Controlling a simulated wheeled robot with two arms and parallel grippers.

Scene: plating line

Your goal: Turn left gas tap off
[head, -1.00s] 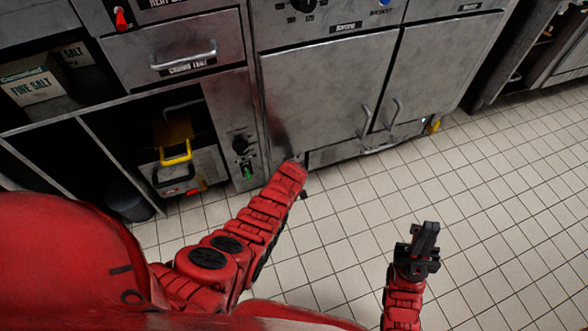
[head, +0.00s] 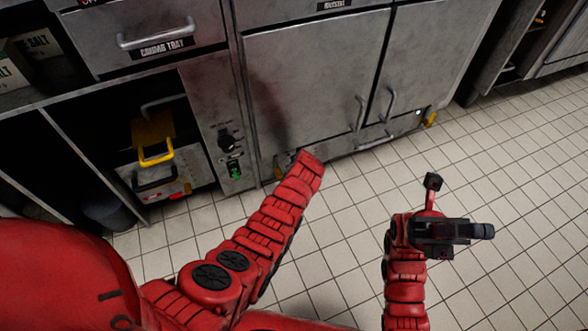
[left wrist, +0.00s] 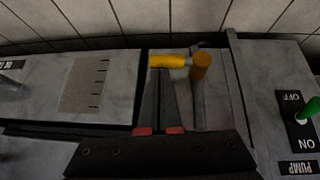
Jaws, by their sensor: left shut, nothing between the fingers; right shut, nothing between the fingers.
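In the left wrist view a yellow tap handle (left wrist: 168,61) lies crosswise at the far edge of the metal ledge. Its right end meets a stub beside a yellow-topped upright post (left wrist: 202,66). My left gripper (left wrist: 161,76) is shut and empty, its tips at or just in front of the handle; I cannot tell if they touch. Another yellow fitting (head: 431,118) shows at the cabinet's lower right corner. My right gripper (head: 488,231) is shut and empty over the floor.
A green switch (left wrist: 312,108) with an OFF/ON pump plate is right of the tap; it also shows in the head view (head: 235,171). Cabinet doors (head: 315,75) with bar handles stand behind. A yellow-handled unit (head: 156,151) sits at left. The tiled floor (head: 530,170) is clear at right.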

